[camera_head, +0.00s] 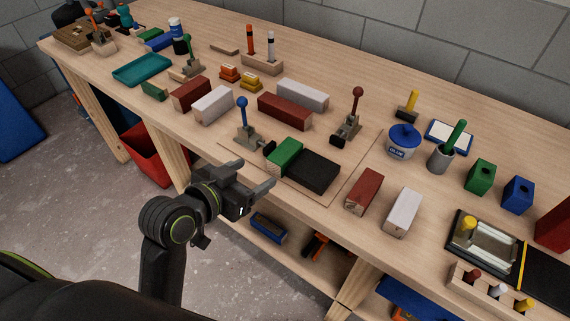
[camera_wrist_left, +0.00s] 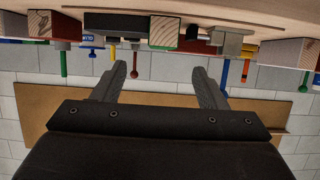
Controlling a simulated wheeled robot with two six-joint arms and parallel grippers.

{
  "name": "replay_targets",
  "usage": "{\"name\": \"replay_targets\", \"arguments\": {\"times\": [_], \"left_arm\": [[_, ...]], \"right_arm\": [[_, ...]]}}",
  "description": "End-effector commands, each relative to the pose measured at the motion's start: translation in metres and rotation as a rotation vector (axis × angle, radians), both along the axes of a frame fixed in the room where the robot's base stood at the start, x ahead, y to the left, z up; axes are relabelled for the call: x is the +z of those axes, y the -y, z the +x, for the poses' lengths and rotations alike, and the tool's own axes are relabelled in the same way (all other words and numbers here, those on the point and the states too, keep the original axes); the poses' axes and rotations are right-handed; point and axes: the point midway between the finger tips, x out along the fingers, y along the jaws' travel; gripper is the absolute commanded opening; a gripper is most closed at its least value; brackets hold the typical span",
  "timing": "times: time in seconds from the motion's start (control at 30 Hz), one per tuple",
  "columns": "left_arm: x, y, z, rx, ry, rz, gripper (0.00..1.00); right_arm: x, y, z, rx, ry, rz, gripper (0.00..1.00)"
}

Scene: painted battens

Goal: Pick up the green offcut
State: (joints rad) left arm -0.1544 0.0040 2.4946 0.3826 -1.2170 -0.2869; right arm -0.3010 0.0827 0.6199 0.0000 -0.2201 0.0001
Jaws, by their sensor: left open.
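The green offcut (camera_head: 285,152) is a short green block with a bare wood end, lying on a thin board against a longer black block (camera_head: 314,171). In the left wrist view, which is upside down, the green offcut (camera_wrist_left: 164,32) shows at the top middle, between and beyond the fingertips, with the black block (camera_wrist_left: 116,22) to its left. My left gripper (camera_head: 257,176) is open and empty, at the bench's front edge, left of and nearer than the offcut, not touching it. Its two fingers also show in the left wrist view (camera_wrist_left: 160,74). My right gripper is not in view.
Red and white battens (camera_head: 363,191) lie around. A small green block (camera_head: 154,91) lies far left. The bench's front strip before the offcut is clear.

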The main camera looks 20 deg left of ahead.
Motion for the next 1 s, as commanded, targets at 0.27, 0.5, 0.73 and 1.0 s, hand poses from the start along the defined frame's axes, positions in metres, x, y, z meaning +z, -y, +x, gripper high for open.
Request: {"name": "replay_targets", "arguments": {"times": [0.27,0.5,0.73,1.0], "left_arm": [[-0.016,0.014,0.039,0.000,-0.002,-0.003,0.66],[-0.020,0.018,0.052,-0.001,0.000,-0.001,0.66],[-0.026,0.025,0.081,-0.001,0.000,-0.001,0.66],[-0.034,0.031,0.095,0.002,0.000,-0.001,0.66]], "right_arm": [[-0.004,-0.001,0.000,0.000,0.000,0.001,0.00],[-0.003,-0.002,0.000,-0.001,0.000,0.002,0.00],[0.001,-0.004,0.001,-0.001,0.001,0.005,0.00],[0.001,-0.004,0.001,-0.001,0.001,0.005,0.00]]}}
